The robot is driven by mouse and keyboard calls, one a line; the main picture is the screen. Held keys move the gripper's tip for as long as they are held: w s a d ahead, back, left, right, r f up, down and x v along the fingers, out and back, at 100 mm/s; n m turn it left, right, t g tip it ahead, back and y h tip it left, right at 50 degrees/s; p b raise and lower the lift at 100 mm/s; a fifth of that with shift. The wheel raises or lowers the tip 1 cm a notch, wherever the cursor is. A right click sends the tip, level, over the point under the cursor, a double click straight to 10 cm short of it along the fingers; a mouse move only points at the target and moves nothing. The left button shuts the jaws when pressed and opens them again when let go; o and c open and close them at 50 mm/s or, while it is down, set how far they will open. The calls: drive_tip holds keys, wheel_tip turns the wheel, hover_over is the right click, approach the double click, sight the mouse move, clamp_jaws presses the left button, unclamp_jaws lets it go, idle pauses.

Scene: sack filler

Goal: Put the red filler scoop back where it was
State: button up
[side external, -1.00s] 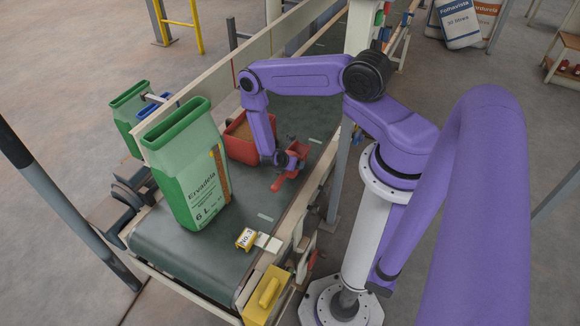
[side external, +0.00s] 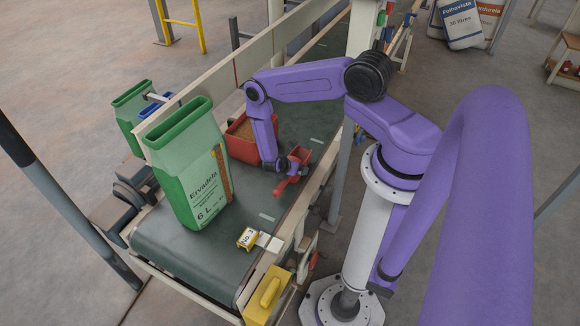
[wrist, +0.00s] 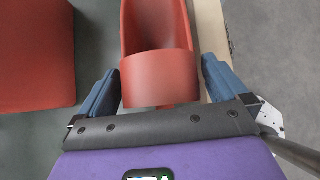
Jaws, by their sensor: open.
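The red scoop (side external: 299,158) is at the near right edge of the conveyor belt, beside the rail. Its handle points toward the lower left. My gripper (side external: 286,164) is low beside it, with its fingers partly hidden in the side view. In the wrist view my gripper (wrist: 161,72) is open, with one blue finger on each side of the scoop (wrist: 155,30). Gaps show between the fingers and the scoop. I cannot tell from these views exactly what the scoop rests on.
A red tub (side external: 242,150) of brown grain stands left of my gripper and also shows in the wrist view (wrist: 35,55). A green-and-white sack (side external: 195,178) stands on the belt (side external: 190,254). A yellow No. 1 tag block (side external: 247,238) sits nearer the front.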

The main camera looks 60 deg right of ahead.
drive_tip(key=w+a+r+m, duration=0.1)
drive_tip(key=a+r, duration=0.6)
drive_tip(key=r, duration=0.4)
drive_tip(key=w+a+r+m+t+y, duration=0.1)
drive_tip(key=a+r+m, duration=0.1)
drive_tip(key=a+r, duration=0.65)
drive_tip(key=w+a+r+m, duration=0.15)
drive_tip(key=a+r, duration=0.35)
drive_tip(key=r, duration=0.8)
drive_tip(key=s+a+r+y, duration=0.3)
drive_tip(key=s+r, duration=0.5)
drive_tip(key=s, duration=0.3)
drive_tip(key=s+a+r+m+g+y, duration=0.1)
drive_tip(key=s+a+r+y, duration=0.3)
drive_tip(key=s+r, duration=0.4)
drive_tip(key=s+y, duration=0.1)
drive_tip(key=s, duration=0.3)
drive_tip(key=shift+s+a, duration=0.15)
drive_tip(key=shift+a, duration=0.1)
